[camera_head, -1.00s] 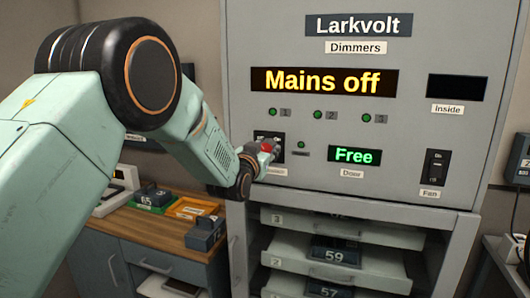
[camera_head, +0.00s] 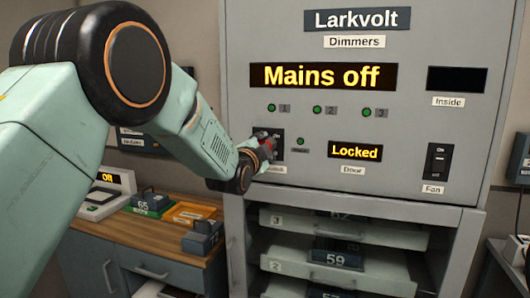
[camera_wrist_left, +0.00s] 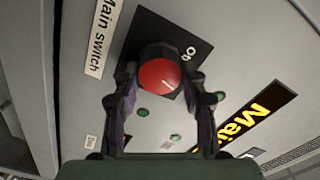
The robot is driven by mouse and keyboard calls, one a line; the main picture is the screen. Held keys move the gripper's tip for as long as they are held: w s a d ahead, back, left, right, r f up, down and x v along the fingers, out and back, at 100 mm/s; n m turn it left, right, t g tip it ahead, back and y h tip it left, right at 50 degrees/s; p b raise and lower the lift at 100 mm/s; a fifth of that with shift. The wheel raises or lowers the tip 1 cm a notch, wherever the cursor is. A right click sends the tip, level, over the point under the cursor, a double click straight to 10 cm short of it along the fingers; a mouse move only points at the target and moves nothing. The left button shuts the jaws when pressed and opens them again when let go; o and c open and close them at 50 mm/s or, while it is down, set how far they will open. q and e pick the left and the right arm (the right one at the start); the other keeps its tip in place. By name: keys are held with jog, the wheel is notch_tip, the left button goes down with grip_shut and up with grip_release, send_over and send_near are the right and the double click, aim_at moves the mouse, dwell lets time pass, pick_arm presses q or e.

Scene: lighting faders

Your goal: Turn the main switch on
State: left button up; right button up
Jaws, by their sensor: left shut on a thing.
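My left gripper (camera_wrist_left: 163,92) is shut on the red knob, one finger on each side. In the head view the gripper (camera_head: 262,148) is at the switch plate (camera_head: 277,141) on the cabinet front and hides most of the knob. The large display (camera_head: 323,76) reads "Mains off". The door display (camera_head: 355,151) reads "Locked". My right gripper is not in view.
A fan rocker switch (camera_head: 438,163) is at the panel's right. Small green lights (camera_head: 317,109) sit above. Below are open shelves with numbered modules (camera_head: 337,258).

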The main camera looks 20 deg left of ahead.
pick_arm(q)
jog(key=m+b, duration=0.1)
jog(key=m, duration=0.4)
jog(key=shift+f+b, duration=0.15)
jog(key=shift+b, duration=0.25)
jog(key=shift+m, duration=0.4)
jog(key=o, duration=1.2)
jog(key=shift+c, duration=0.2)
jog(key=s, duration=1.2)
jog(key=shift+a, duration=0.2)
